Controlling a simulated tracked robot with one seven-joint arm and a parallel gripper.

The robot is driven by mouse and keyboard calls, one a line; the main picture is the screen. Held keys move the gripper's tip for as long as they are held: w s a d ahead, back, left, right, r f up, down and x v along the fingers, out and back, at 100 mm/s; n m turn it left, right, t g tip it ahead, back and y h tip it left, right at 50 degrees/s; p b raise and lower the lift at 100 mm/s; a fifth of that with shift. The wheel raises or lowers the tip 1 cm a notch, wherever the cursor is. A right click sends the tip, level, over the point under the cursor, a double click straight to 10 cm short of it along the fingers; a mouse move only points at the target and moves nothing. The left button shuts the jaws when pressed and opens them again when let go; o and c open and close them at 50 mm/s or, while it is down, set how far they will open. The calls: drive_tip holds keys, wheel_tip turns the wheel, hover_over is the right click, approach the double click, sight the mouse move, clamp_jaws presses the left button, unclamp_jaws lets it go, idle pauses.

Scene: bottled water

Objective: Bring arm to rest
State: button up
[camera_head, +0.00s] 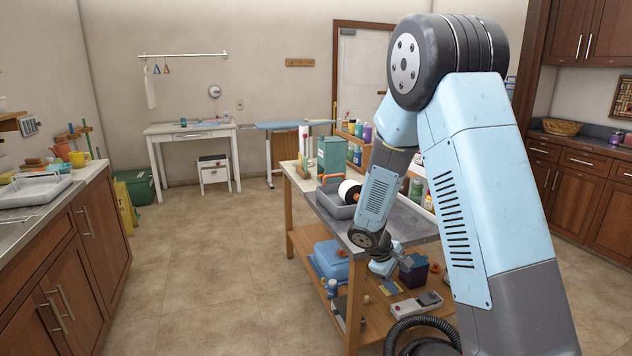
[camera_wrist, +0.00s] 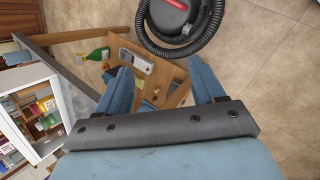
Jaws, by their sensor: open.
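My arm is raised in the right half of the head view, bent at a high elbow, with the forearm hanging down. My gripper (camera_head: 388,264) is at its lower end, beside the worktable (camera_head: 410,229) and below the level of its top. In the wrist view my gripper (camera_wrist: 161,68) shows two blue fingers spread wide apart, with nothing held between them. The table's wooden lower shelf (camera_wrist: 171,75) shows beyond the fingers. My arm hides part of the table and the shelving behind it.
A vacuum cleaner (camera_wrist: 168,14) with a black hose (camera_head: 408,325) lies on the floor close by. A counter (camera_head: 75,250) stands left; the floor between is clear.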

drive_tip(key=s+d+r+m+t+y, duration=0.1)
drive_tip(key=s+d+r+m, duration=0.15)
drive_tip(key=s+r, duration=0.55)
drive_tip(key=s+d+r+m+y, duration=0.1)
drive_tip(key=s+r+m+y, duration=0.2)
drive_tip(key=r, duration=0.9)
drive_tip(key=s+a+r+m+t+y, duration=0.1)
drive_tip(key=s+r, duration=0.3)
drive_tip(key=s, duration=0.5)
drive_tip(key=s+a+r+m+t+y, duration=0.1)
drive_tip(key=s+r+m, duration=0.1)
drive_tip(key=s+r, duration=0.3)
drive_tip(key=shift+s+a+r+t, duration=0.25)
drive_tip(key=shift+s+a+t, duration=0.15)
drive_tip(key=shift+s, duration=1.8)
drive_tip(key=shift+m, duration=0.25)
